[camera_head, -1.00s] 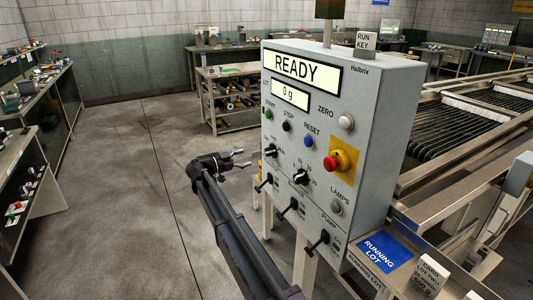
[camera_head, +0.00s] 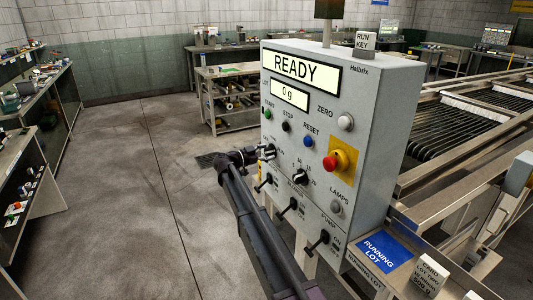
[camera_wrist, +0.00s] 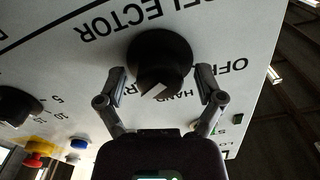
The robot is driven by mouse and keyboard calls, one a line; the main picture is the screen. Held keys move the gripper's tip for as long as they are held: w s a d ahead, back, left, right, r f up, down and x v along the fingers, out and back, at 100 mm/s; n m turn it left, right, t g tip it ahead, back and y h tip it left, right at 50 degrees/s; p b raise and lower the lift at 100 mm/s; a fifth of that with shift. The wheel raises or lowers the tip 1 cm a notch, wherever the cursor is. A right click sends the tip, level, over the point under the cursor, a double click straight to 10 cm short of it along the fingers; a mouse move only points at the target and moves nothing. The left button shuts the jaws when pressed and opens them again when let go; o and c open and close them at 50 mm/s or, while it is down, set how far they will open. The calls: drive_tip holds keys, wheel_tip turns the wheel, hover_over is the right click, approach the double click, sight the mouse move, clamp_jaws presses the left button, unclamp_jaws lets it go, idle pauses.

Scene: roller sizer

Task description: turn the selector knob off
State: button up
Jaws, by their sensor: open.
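The selector knob (camera_wrist: 160,50) is a round black knob with a white pointer mark on the grey panel. In the wrist view, which shows the panel upside down, its mark points to the lower left, away from the OFF label (camera_wrist: 228,67) and beside the HAND label. My gripper (camera_wrist: 161,82) is open, with one finger on each side of the knob. I cannot tell whether either finger touches it. In the head view the knob (camera_head: 270,152) is at the panel's left edge, with my gripper (camera_head: 259,154) right against it.
The control panel (camera_head: 355,90) reads READY and 0 g. Another rotary knob (camera_head: 300,177), several toggle levers (camera_head: 318,241) and a red emergency button (camera_head: 331,163) are close by. Open floor (camera_head: 130,200) lies to the left; rollers (camera_head: 460,125) stand behind right.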

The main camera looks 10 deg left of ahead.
drive_tip(key=shift+c, duration=0.2)
drive_tip(key=c, duration=1.1)
drive_tip(key=shift+n, duration=0.3)
drive_tip(key=n, duration=1.1)
drive_tip(key=shift+w+n, duration=0.1)
drive_tip(key=shift+n, duration=0.2)
drive_tip(key=n, duration=0.6)
drive_tip(key=shift+a, duration=0.1)
drive_tip(key=n, duration=0.5)
drive_tip(key=shift+f+n, duration=0.1)
drive_tip(key=shift+n, duration=0.3)
